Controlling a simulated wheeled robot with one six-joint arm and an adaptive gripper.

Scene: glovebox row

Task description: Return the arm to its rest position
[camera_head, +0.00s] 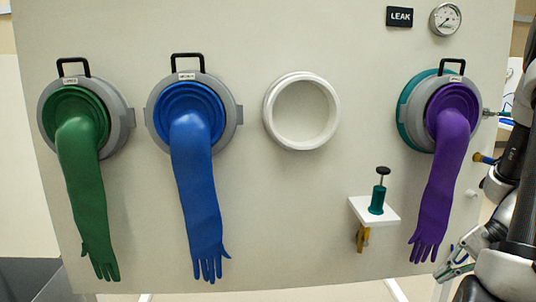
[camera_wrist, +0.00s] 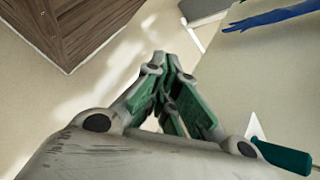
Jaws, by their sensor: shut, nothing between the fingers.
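My gripper (camera_head: 447,272) is at the lower right of the head view, to the right of the purple glove (camera_head: 441,190) and apart from it. In the wrist view my gripper (camera_wrist: 174,62) has its green-padded fingers drawn together with nothing between them. My dark arm comes down the right edge of the head view, close to the panel's right side.
The upright panel (camera_head: 240,255) carries a green glove (camera_head: 85,180), a blue glove (camera_head: 195,190), an empty white ring port (camera_head: 270,112) and a small shelf (camera_head: 359,205) with a teal plunger bottle (camera_head: 377,200). A wooden cabinet (camera_wrist: 75,25) shows in the wrist view.

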